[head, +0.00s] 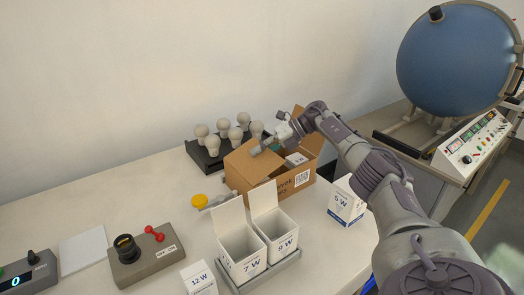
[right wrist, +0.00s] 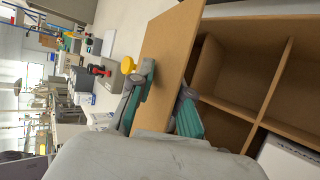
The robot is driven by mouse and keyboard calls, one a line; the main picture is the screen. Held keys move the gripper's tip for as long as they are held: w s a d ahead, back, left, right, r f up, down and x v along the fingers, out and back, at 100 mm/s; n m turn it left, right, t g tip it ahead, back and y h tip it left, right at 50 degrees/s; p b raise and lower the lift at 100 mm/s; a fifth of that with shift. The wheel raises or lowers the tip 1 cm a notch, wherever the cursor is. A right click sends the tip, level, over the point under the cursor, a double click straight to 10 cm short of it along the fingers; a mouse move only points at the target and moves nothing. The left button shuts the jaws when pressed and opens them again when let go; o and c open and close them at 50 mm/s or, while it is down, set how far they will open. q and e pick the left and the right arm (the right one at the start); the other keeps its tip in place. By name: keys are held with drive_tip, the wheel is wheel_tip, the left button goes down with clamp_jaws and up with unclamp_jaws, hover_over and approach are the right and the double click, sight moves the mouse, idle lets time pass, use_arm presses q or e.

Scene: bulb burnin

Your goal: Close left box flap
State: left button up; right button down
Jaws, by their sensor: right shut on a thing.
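The open brown cardboard box (head: 262,196) stands on the white table in the head view. Its left flap (head: 248,162) is raised and tilted. My right gripper (head: 268,146) is at the top of this flap. In the right wrist view the flap (right wrist: 168,42) passes between the two fingers of my right gripper (right wrist: 162,108), which is shut on it. The box (right wrist: 245,62) shows dividers and compartments there, with a white carton (right wrist: 286,160) in one. In the head view a white carton (head: 296,160) also shows inside. My left gripper is out of view.
A dark tray of several bulbs (head: 213,145) stands behind the box. Two open white cartons, 7 W (head: 240,245) and 9 W (head: 280,232), stand in front. A closed carton (head: 346,203) is to the right. A yellow-capped object (head: 199,200) lies left of the box.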

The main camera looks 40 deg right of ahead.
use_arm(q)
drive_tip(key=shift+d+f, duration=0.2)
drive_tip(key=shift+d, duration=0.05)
use_arm(e)
drive_tip(key=shift+s+f+g, duration=0.25)
drive_tip(key=shift+f+g, duration=0.05)
drive_tip(key=shift+f, duration=0.75)
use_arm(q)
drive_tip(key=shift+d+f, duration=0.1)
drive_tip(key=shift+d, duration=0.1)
use_arm(e)
drive_tip(key=shift+f, duration=0.2)
drive_tip(key=c, duration=1.4)
unclamp_jaws()
drive_tip(key=shift+w, duration=0.2)
drive_tip(key=shift+r, duration=0.2)
